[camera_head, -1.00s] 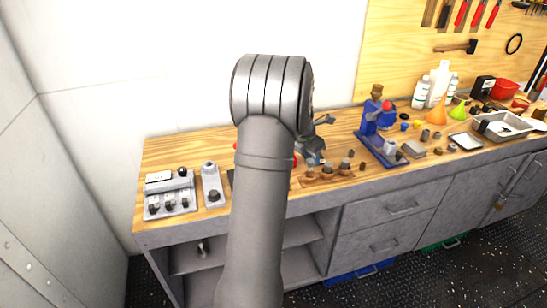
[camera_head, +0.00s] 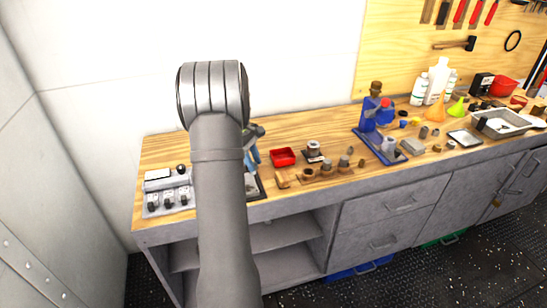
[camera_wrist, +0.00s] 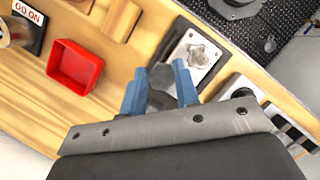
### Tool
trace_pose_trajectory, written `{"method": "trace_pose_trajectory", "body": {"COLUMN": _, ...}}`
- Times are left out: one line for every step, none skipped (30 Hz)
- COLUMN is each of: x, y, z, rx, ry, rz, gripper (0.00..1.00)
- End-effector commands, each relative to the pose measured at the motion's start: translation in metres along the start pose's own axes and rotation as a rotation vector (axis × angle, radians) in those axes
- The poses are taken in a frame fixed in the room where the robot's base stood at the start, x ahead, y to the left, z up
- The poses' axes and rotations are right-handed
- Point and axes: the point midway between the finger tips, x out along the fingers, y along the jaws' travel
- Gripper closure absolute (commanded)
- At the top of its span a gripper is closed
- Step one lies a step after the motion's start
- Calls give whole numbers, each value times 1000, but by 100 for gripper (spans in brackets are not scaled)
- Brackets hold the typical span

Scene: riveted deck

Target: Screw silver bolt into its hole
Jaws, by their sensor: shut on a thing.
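My gripper (camera_wrist: 158,82) is shut on the silver bolt (camera_wrist: 162,78), which sits between its two blue fingers in the wrist view. The bolt's grey head faces the camera and its lower end is hidden. Beyond the fingertips is a pale plate (camera_wrist: 204,62) in a dark frame, with a grey raised shape on it. I cannot make out a hole there. In the head view my gripper (camera_head: 253,156) shows only partly behind my arm, above the bench beside the partly hidden plate (camera_head: 250,184). The bolt is not clear in that view.
A red tray (camera_head: 283,157) lies right of my gripper; it also shows in the wrist view (camera_wrist: 75,67). A wooden holder (camera_head: 327,171) with small parts is further right. A switch box (camera_head: 168,193) stands at the left end. A blue press (camera_head: 378,130) stands on the right.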

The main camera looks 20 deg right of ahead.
Motion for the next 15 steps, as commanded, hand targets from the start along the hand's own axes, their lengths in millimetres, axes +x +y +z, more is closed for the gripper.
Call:
{"method": "trace_pose_trajectory", "body": {"x": -4, "y": -8, "z": -8, "rx": 54, "ry": 0, "rz": -19, "gripper": 88}}
{"method": "trace_pose_trajectory", "body": {"x": -6, "y": -12, "z": -12, "rx": 90, "ry": 0, "rz": -33, "gripper": 88}}
{"method": "trace_pose_trajectory", "body": {"x": -8, "y": -18, "z": -17, "rx": 132, "ry": 0, "rz": -47, "gripper": 88}}
{"method": "trace_pose_trajectory", "body": {"x": -10, "y": -22, "z": -20, "rx": 162, "ry": -1, "rz": -58, "gripper": 88}}
{"method": "trace_pose_trajectory", "body": {"x": -11, "y": -26, "z": -23, "rx": 190, "ry": -1, "rz": -69, "gripper": 88}}
{"method": "trace_pose_trajectory", "body": {"x": -13, "y": -30, "z": -27, "rx": 226, "ry": -1, "rz": -80, "gripper": 88}}
{"method": "trace_pose_trajectory", "body": {"x": -14, "y": -34, "z": -30, "rx": 250, "ry": -2, "rz": -89, "gripper": 88}}
{"method": "trace_pose_trajectory", "body": {"x": -16, "y": -37, "z": -32, "rx": 273, "ry": -2, "rz": -98, "gripper": 88}}
{"method": "trace_pose_trajectory", "body": {"x": -18, "y": -41, "z": -36, "rx": 303, "ry": -2, "rz": -109, "gripper": 88}}
{"method": "trace_pose_trajectory", "body": {"x": -19, "y": -44, "z": -38, "rx": 323, "ry": -3, "rz": -115, "gripper": 88}}
{"method": "trace_pose_trajectory", "body": {"x": -20, "y": -47, "z": -41, "rx": 344, "ry": -3, "rz": -122, "gripper": 88}}
{"method": "trace_pose_trajectory", "body": {"x": -22, "y": -51, "z": -44, "rx": 368, "ry": -4, "rz": -132, "gripper": 88}}
{"method": "trace_pose_trajectory", "body": {"x": -24, "y": -55, "z": -47, "rx": 384, "ry": -5, "rz": -138, "gripper": 88}}
{"method": "trace_pose_trajectory", "body": {"x": -26, "y": -58, "z": -51, "rx": 397, "ry": -6, "rz": -143, "gripper": 88}}
{"method": "trace_pose_trajectory", "body": {"x": -30, "y": -63, "z": -58, "rx": 391, "ry": -5, "rz": -139, "gripper": 88}}
